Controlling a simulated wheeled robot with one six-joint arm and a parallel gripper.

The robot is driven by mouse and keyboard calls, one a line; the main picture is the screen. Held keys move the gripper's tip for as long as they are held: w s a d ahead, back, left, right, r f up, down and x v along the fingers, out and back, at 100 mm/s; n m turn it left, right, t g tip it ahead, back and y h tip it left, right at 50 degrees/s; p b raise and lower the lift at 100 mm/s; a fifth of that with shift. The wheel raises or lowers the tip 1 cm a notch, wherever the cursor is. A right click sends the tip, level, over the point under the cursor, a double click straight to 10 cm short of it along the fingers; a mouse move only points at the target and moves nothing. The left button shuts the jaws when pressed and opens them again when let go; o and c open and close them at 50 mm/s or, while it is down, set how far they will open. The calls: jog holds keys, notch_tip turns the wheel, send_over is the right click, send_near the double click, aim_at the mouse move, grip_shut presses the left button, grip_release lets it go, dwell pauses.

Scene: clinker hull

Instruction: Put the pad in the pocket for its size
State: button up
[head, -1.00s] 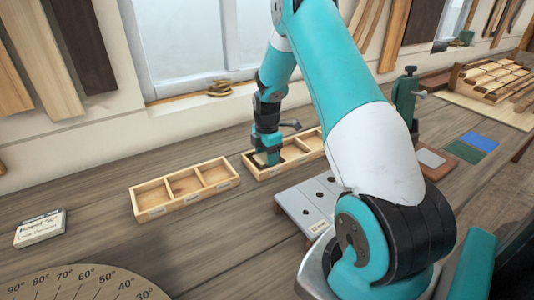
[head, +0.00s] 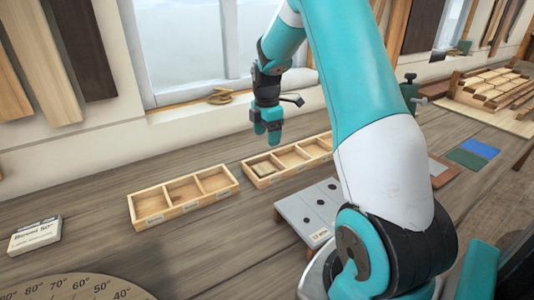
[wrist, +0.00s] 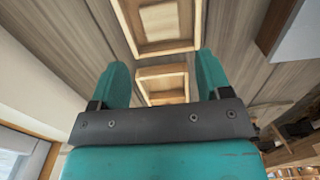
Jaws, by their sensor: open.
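The tan pad (head: 263,168) lies in the left pocket of the right-hand wooden tray (head: 272,184). It looks flat inside the pocket walls. My gripper (head: 267,138) is open and empty above that pocket, clear of the pad. The gripper's two fingers also show apart in the wrist view (wrist: 162,80), with wooden tray pockets beyond them. A second wooden tray (head: 165,222) with three pockets stands to the left, and its pockets look empty. Labels on the tray fronts are too small to read.
A pale plate (head: 297,216) with dark dots and a size label stands in front of the right tray. A white labelled box (head: 36,236) and an angle dial (head: 75,288) are at the left. Blue (head: 480,148) and green (head: 467,160) sheets lie at the right.

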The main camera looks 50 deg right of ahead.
jog(key=s+a+r+m+y, duration=0.1)
jog(key=s+a+r, duration=0.15)
jog(key=a, duration=0.45)
jog(key=s+a+r+m+t, duration=0.1)
jog(key=a+r, duration=0.3)
jog(key=a, duration=0.3)
jog(key=s+a+r+m+y, duration=0.1)
jog(key=s+a+r, duration=0.15)
jog(key=a, duration=0.55)
jog(key=s+a+r+m+y, duration=0.1)
jog(key=s+a+m, duration=0.1)
jog(key=s+a, duration=0.5)
jog(key=s+a+r+m+g+y, duration=0.1)
jog(key=s+a+m, duration=0.2)
jog(key=s+a, duration=0.4)
jog(key=s, duration=0.4)
jog(key=shift+s+a+r, duration=0.25)
jog(key=shift+s+r, duration=0.1)
jog(key=shift+s, duration=0.05)
jog(key=shift+c, duration=0.2)
